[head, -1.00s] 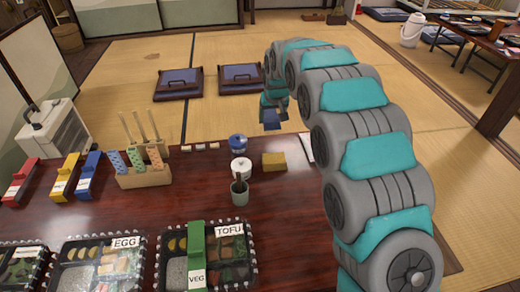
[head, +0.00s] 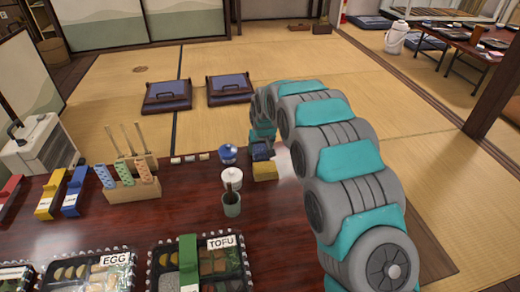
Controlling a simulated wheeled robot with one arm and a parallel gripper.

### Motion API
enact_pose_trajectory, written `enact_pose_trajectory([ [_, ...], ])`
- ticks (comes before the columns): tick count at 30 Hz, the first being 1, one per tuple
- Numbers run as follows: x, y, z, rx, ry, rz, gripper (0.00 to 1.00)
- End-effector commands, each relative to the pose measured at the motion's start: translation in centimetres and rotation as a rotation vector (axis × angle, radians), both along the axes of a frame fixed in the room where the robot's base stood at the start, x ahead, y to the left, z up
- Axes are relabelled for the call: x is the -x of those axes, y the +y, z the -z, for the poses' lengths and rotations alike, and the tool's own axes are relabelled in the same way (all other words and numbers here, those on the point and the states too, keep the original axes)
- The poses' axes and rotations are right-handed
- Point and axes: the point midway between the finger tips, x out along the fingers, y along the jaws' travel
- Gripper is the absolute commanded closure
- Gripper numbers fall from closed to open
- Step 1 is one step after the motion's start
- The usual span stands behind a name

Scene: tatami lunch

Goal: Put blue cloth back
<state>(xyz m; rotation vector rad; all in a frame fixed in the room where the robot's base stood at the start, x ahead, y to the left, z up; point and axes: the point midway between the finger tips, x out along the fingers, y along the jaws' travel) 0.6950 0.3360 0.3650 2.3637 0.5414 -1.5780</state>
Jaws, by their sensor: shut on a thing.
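My gripper (head: 262,139) is at the far edge of the dark red table, at the end of my teal and grey arm. It is shut on the blue cloth (head: 262,153), a small dark blue folded piece below the fingers. The cloth is just behind or above a yellow folded block (head: 265,172); I cannot tell whether they touch. The fingertips are mostly hidden by the arm and too small to make out.
Left of the cloth stand a blue-and-white lidded pot (head: 228,155), a white pot (head: 231,175) and a green cup (head: 231,204). A wooden holder (head: 133,190) stands further left. Bento boxes (head: 200,262) line the near side. Two floor cushions (head: 229,89) lie beyond the table.

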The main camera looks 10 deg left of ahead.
Motion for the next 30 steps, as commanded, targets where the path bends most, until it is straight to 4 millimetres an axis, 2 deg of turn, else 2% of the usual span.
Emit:
enact_pose_trajectory([
  [6, 0.0, 0.0, 0.2, 0.0, 0.0, 0.0, 0.81],
  [7, 0.0, 0.0, 0.2, 0.0, -0.001, 0.0, 0.27],
  [14, 0.0, 0.0, 0.2, 0.0, 0.0, 0.0, 0.01],
  [23, 0.0, 0.0, 0.0, 0.0, 0.0, 0.0, 0.0],
  [30, 0.5, -0.2, -1.6, 0.0, -0.001, 0.0, 0.0],
])
